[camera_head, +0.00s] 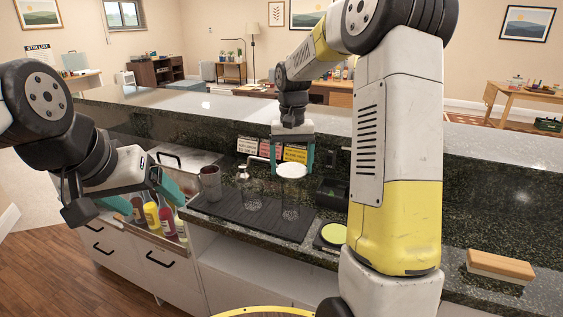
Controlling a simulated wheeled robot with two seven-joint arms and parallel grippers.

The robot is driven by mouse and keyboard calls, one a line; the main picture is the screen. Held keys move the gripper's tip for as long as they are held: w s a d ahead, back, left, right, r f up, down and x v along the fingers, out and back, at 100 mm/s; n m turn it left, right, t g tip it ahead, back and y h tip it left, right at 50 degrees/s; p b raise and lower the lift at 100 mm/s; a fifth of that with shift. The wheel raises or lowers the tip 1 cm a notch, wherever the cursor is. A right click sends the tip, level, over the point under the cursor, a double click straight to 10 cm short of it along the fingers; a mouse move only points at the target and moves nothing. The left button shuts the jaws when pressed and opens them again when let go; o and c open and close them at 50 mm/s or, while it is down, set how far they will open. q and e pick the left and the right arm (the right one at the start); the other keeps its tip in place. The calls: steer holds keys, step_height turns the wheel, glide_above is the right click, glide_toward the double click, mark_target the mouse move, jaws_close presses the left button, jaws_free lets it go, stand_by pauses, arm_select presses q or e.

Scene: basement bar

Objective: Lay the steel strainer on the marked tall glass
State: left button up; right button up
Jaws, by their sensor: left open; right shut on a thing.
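A pale, bright round disc, apparently the steel strainer (292,171), is between the teal fingers of my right gripper (292,168). The gripper points down and is shut on it. A clear tall glass (290,205) stands on the dark bar mat directly below the strainer. The strainer looks roughly level, at or just above the rim; I cannot tell whether they touch. No mark on the glass can be made out. My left gripper (124,198) is open and empty at the left, over the bottle rack.
Another clear glass vessel (250,191) stands left of the tall glass on the bar mat (225,208). A grey cup (210,183) is further left. Several bottles (152,217) sit in the front rack.

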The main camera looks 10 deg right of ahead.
steer(key=shift+f, duration=0.4)
steer(key=shift+f, duration=0.65)
steer(key=shift+f, duration=0.2)
stand_by(0.8)
steer(key=o, duration=1.3)
step_height(320, 180, up, 7)
steer(key=shift+r, duration=0.2)
steer(key=shift+t, duration=0.5)
steer(key=s+r, duration=0.1)
steer(key=s, duration=0.1)
steer(key=s+r, duration=0.2)
steer(key=shift+a+r, duration=0.15)
steer(key=shift+r, duration=0.1)
steer(key=s+t, duration=0.1)
steer(key=s, duration=0.6)
steer(key=s+a+n+t+y, duration=0.1)
steer(key=s+t, duration=0.1)
steer(key=s, duration=0.5)
steer(key=s+a+r+t+y, duration=0.1)
steer(key=s+t, duration=0.1)
steer(key=s, duration=0.4)
steer(key=shift+s+n, duration=0.4)
